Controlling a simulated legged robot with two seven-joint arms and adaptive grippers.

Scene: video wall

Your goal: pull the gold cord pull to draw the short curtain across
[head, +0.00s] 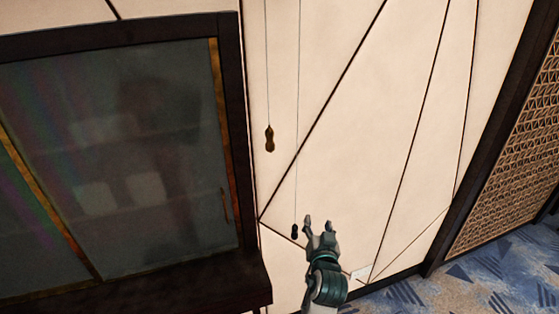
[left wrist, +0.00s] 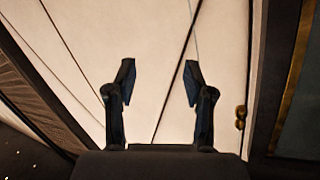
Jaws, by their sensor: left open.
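The gold cord pull (head: 269,138) hangs on a thin cord against the cream wall, just right of the dark-framed cabinet. It also shows in the left wrist view (left wrist: 240,116), right of both fingers and outside the jaws. A second, dark pull (head: 295,232) hangs lower on its own cord. My left gripper (head: 318,223) is open, below and right of the gold pull and just right of the dark pull in the head view. Nothing shows between its fingers (left wrist: 158,68) but wall and a dark seam. My right gripper is out of view. I cannot make out the short curtain.
The glass-fronted cabinet (head: 240,120) fills the left, its dark ledge (head: 180,290) jutting out near my left gripper. A lattice panel (head: 510,130) stands at the far right above blue patterned carpet (head: 500,270). The wall right of the cords is clear.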

